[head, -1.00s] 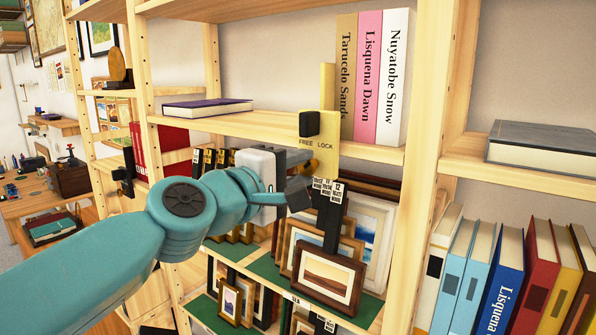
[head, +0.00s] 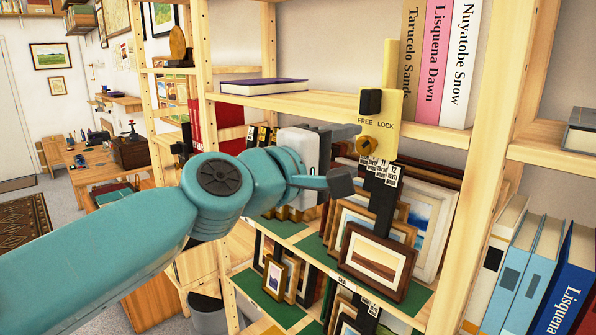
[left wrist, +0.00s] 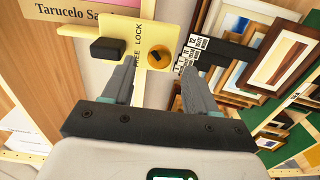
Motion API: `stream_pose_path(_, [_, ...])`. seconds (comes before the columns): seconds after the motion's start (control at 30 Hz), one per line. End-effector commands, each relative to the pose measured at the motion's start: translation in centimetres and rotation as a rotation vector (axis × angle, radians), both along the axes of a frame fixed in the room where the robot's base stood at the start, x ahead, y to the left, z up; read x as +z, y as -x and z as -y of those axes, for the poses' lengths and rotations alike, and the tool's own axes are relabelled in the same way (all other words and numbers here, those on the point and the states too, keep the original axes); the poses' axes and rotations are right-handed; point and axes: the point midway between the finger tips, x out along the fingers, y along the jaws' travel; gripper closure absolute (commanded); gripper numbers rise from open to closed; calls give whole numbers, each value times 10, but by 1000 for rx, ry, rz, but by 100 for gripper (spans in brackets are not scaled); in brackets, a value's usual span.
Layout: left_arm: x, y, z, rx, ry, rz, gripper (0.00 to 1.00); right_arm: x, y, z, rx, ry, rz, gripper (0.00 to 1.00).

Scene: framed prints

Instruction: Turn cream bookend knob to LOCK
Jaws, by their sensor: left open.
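The cream bookend (head: 384,108) stands at the shelf's front edge beside upright books, its plate marked FREE and LOCK. A brass-coloured round knob (head: 366,146) sits below the words, and a black block (head: 370,102) above them. In the left wrist view the knob (left wrist: 159,57) shows a dark slanted slot; which word it points to I cannot tell. My left gripper (head: 349,155) is open in front of the bookend. In that wrist view its fingertips (left wrist: 157,72) lie either side of the knob, with no clear contact. My right gripper is out of view.
Several framed prints (head: 376,262) stand on the lower shelf below the bookend, with black labelled dividers close to my gripper. A purple book (head: 250,86) lies flat on the upper shelf. A pale shelf upright (head: 490,170) stands to the right.

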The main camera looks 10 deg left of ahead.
Motion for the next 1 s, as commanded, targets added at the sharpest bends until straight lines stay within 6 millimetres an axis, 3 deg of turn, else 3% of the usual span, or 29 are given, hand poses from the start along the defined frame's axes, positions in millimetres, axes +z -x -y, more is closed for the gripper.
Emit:
stream_pose_path(0.3, [-1, 70, -52, 3, 2, 2, 42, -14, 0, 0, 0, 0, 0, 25])
stream_pose_path(0.5, [0, 98, -72, 0, 1, 1, 42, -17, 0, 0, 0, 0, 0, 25])
stream_pose_path(0.7, [0, 108, -78, 0, 1, -1, 42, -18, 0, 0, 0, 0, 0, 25])
stream_pose_path(1.0, [-1, 107, -80, 5, 0, -3, 42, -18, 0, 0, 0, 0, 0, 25])
